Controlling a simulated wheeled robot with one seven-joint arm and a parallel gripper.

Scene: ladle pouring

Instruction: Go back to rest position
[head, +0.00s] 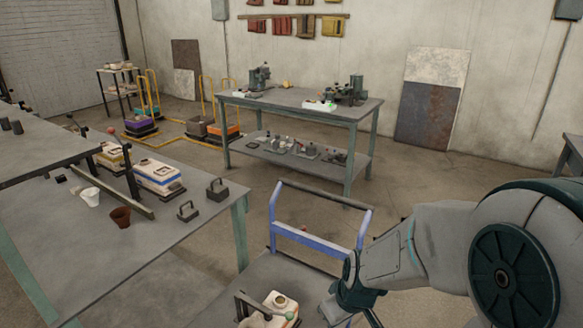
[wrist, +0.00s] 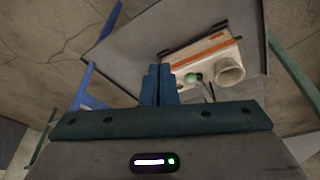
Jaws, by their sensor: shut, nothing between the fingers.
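My gripper (wrist: 158,80) has its two blue fingers together and empty in the wrist view. It hangs above a grey cart top (wrist: 130,45). On that cart are a white-and-orange container (wrist: 207,47), a pale round cup-like vessel (wrist: 229,70) and a green ball knob (wrist: 194,78). The fingers point toward these things and look apart from them. In the head view my arm reaches in from the right, over the cart's right side. The container (head: 281,301) and green knob (head: 290,316) also show there, cut off by the bottom edge.
The cart has a blue handle frame (head: 318,237). A grey table (head: 150,240) at left holds a white cup (head: 90,196), a brown cup (head: 121,217), dark weights (head: 217,189) and a white container (head: 158,174). A workbench (head: 300,106) stands behind. Open floor lies between.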

